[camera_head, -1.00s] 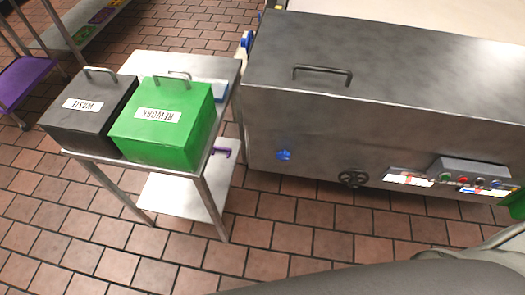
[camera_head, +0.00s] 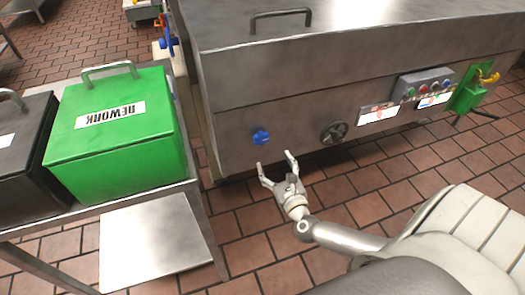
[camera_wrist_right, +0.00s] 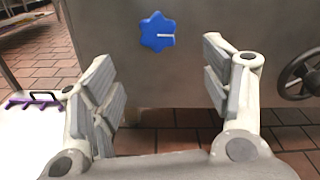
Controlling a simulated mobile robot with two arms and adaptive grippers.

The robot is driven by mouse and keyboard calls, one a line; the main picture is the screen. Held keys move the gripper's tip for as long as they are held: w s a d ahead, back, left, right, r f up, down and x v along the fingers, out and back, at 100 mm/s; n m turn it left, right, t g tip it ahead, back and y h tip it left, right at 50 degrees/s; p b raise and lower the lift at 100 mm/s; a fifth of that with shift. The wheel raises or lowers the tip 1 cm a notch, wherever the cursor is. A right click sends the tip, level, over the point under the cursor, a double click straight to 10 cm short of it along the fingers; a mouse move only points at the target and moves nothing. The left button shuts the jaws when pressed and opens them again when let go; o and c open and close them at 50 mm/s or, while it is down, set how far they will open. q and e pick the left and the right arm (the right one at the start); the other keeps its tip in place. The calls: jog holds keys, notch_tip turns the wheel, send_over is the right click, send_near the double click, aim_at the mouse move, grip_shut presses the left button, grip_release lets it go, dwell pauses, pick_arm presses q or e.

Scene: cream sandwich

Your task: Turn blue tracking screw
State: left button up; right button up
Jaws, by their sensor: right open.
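The blue tracking screw (camera_head: 261,137) is a lobed knob on the front face of the steel machine (camera_head: 225,100), near its left end. In the right wrist view the knob (camera_wrist_right: 157,32) shows a white mark pointing right. It sits above and between my right gripper's fingers in that picture, with nothing touching it. My right gripper (camera_head: 275,168) is open and empty, below and slightly right of the knob in the head view. Its two fingers also show wide apart in the right wrist view (camera_wrist_right: 165,85). My left gripper is not in view.
A black handwheel (camera_head: 334,132) is on the machine face right of the knob, then a control box (camera_head: 424,83) with buttons. A cart (camera_head: 202,222) with a green REWORK bin (camera_head: 115,140) and a black bin (camera_head: 22,150) stands left. Brick floor lies before the machine.

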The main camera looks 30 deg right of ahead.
aim_at(261, 139)
jog(key=x, duration=0.6)
jog(key=r+b+x, duration=0.1)
jog(key=x, duration=0.2)
jog(key=shift+w+a, duration=0.15)
jog(key=shift+w, duration=0.85)
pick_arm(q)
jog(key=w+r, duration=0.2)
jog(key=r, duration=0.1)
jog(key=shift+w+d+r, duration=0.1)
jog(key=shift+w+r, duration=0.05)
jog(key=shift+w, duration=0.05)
